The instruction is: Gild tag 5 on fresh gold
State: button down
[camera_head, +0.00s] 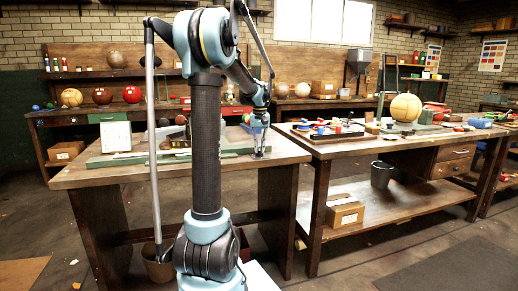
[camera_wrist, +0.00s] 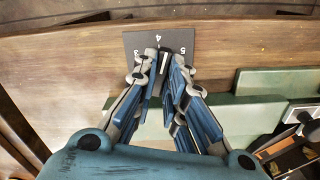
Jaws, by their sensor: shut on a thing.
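My gripper (camera_head: 260,152) is low over the right end of the near bench, pointing down. In the wrist view my gripper (camera_wrist: 163,62) has its fingertips close together on a small narrow thing (camera_wrist: 163,57), dark with a pale edge, mostly hidden by the fingers. A dark plate (camera_wrist: 150,36) with small white figures lies on the wood just at the fingertips. Whether the held thing touches the plate, I cannot tell. I cannot make out tag 5 or the gold for certain.
The near bench (camera_head: 84,177) carries a green board (camera_head: 127,160) and a white chart (camera_head: 116,136). Floor between the benches is open.

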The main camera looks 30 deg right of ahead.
aim_at(259, 149)
jog(key=m, duration=0.4)
jog(key=shift+m, duration=2.2)
jog(key=c, duration=1.6)
grip_release()
jog(key=shift+c, duration=0.2)
jog(key=shift+r, duration=0.15)
notch_tip(259, 149, up, 12)
jog(key=shift+f, duration=0.2)
